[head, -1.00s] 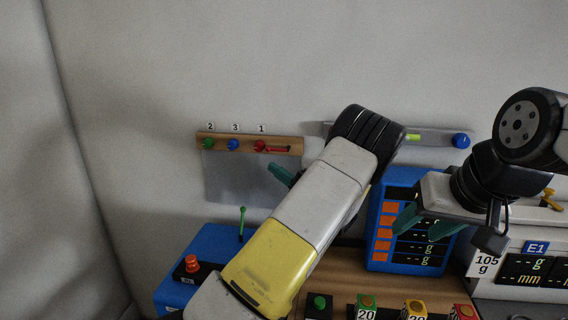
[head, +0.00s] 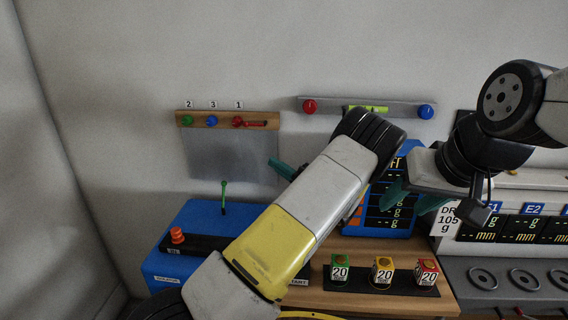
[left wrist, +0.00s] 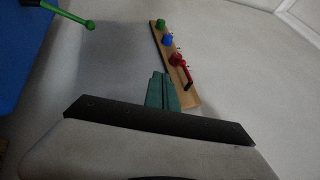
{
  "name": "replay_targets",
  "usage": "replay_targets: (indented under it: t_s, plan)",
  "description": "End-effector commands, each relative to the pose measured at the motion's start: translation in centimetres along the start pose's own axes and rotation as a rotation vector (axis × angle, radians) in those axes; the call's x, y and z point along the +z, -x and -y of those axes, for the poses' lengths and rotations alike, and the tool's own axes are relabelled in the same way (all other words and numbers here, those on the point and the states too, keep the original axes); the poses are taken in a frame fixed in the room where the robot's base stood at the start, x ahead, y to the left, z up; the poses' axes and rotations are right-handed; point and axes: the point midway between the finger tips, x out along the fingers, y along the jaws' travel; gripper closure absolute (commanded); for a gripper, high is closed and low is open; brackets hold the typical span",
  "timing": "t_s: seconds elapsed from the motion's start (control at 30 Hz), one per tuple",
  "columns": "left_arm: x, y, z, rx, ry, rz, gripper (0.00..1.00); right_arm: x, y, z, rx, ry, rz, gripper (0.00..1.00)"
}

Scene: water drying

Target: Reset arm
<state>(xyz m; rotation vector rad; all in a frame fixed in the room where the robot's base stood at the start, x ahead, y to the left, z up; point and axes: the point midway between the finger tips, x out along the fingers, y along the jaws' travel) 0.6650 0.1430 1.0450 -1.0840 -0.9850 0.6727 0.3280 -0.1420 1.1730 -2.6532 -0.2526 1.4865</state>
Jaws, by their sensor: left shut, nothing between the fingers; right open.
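My left gripper (head: 281,168) reaches in front of the wall, its green fingers just right of the grey panel below the peg board. In the left wrist view its fingers (left wrist: 162,92) are together with nothing between them. My left arm's white and yellow link crosses the middle of the head view and hides part of the bench. My right gripper (head: 405,195) is at the right, in front of the blue display panel (head: 350,226). Its green fingers are apart and empty.
A wooden peg board (head: 262,119) holds green, blue and red pegs. A blue box (head: 185,222) bears a green-tipped lever (head: 224,196) and a red button (head: 177,235). Cubes marked 20 (head: 340,270) stand on a black strip. A level bar (head: 392,108) is on the wall.

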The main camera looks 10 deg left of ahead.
Motion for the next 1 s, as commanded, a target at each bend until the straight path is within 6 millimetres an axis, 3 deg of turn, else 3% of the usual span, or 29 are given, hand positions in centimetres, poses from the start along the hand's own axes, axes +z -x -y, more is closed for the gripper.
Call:
replay_targets:
  t_s: [0.17, 0.33, 0.5, 0.73, 1.0]
  plan:
    - [1.4, -1.2, -0.1, 0.061, -0.008, 0.043, 1.0, 0.0, 0.0, 0.0, 0.0, 0.0, 0.0, 0.5]
    - [7.0, -4.1, -0.8, 0.318, -0.031, 0.189, 1.0, 0.0, 0.0, 0.0, 0.0, 0.0, 0.0, 0.5]
    - [13.8, -5.0, -1.8, 0.668, -0.03, 0.316, 1.0, 0.0, 0.0, 0.0, 0.0, 0.0, 0.0, 0.5]
    - [20.9, -2.6, -1.6, 1.116, 0.056, 0.376, 1.0, 0.0, 0.0, 0.0, 0.0, 0.0, 0.0, 0.5]
    - [26.3, 2.3, 1.7, 1.546, 0.277, 0.291, 1.0, 0.0, 0.0, 0.0, 0.0, 0.0, 0.0, 0.5]
